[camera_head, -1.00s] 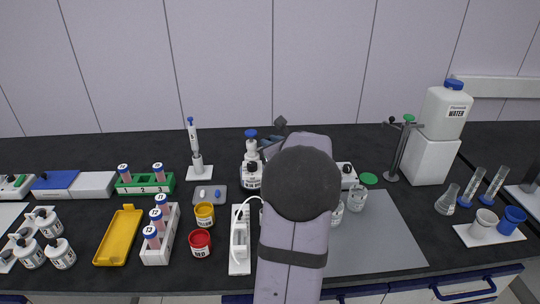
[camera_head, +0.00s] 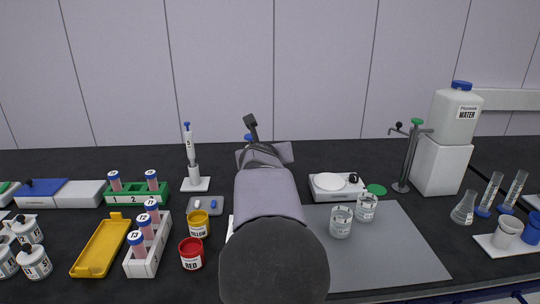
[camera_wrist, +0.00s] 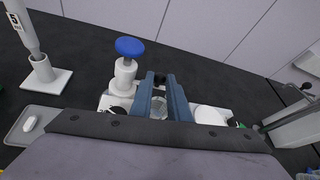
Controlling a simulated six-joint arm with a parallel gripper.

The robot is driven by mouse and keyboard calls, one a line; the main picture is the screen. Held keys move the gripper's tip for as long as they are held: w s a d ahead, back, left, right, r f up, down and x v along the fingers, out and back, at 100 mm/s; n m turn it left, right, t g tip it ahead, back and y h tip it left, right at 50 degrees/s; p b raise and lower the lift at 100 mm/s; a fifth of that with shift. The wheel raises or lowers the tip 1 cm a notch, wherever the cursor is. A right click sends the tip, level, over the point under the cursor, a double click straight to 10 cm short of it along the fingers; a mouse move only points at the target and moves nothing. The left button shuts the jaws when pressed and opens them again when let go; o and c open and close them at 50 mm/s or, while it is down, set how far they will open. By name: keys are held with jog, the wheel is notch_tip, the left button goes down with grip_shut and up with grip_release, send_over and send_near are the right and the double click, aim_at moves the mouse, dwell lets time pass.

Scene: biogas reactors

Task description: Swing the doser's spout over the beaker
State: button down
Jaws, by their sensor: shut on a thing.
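The doser (camera_wrist: 124,75) is a white bottle with a round blue top, standing upright left of my gripper (camera_wrist: 162,82) in the wrist view. In the head view only a bit of its blue top (camera_head: 248,137) shows past my arm. My gripper's two blue-grey fingers are closed in on something small and dark near their tips, to the right of the doser's neck; it looks like the spout, but is mostly hidden. A clear glass beaker (camera_wrist: 158,107) shows between the fingers, lower in the picture. Whether the spout is above it I cannot tell.
A white balance (camera_head: 337,186) stands right of my arm. Two more glass vessels (camera_head: 341,222) stand on the grey mat (camera_head: 400,245). A pipette stand (camera_head: 194,184) and a small grey tray (camera_head: 205,205) are to the left. A metal stand (camera_head: 409,160) is farther right.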

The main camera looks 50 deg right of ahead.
jog(key=c, duration=1.9)
grip_release()
jog(key=shift+c, duration=0.2)
jog(key=p+v, duration=0.1)
jog(key=v, duration=0.6)
jog(key=shift+a+p, duration=0.2)
jog(key=shift+p, duration=0.2)
jog(key=shift+r, duration=0.1)
